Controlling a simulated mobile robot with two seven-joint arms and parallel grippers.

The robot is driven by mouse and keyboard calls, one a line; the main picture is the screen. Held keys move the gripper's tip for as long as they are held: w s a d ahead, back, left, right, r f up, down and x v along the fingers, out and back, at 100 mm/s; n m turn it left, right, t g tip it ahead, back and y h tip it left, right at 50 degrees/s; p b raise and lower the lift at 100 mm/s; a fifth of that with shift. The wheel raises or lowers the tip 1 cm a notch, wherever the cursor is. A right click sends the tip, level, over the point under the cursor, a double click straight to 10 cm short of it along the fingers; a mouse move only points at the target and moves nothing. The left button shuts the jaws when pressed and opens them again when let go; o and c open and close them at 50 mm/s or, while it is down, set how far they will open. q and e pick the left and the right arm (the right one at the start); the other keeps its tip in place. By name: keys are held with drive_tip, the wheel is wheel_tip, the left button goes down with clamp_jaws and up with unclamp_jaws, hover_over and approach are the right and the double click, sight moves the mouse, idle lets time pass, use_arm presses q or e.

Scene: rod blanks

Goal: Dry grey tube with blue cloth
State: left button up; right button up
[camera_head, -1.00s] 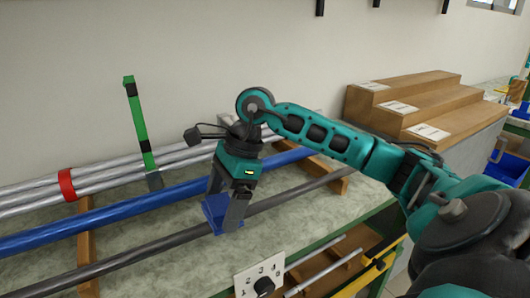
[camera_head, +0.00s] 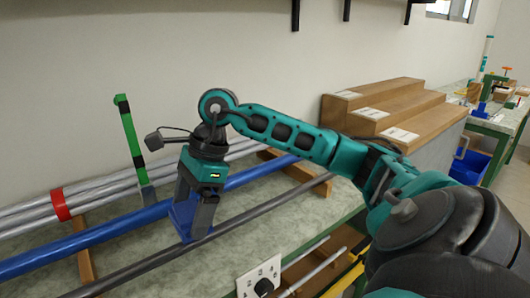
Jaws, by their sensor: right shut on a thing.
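The grey tube (camera_head: 262,209) is long and dark and lies nearest the front of the bench, running from lower left to upper right. The blue cloth (camera_head: 186,221) is a small folded piece at the tube. My right gripper (camera_head: 195,225) points down and is shut on the blue cloth, which sits at the grey tube. The fingers hide part of the cloth and the tube under it. My left gripper is not in view.
A blue tube (camera_head: 110,230) lies behind the grey one, with silvery tubes (camera_head: 105,190) and a red band behind it. A green upright post (camera_head: 131,140) stands left of my arm. Wooden steps (camera_head: 400,105) stand at right. A dial panel (camera_head: 260,280) is at the front.

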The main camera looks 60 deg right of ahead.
wheel_tip(320, 180, up, 4)
drive_tip(key=shift+r+p, duration=0.1)
drive_tip(key=shift+p, duration=1.1)
drive_tip(key=shift+r, duration=0.15)
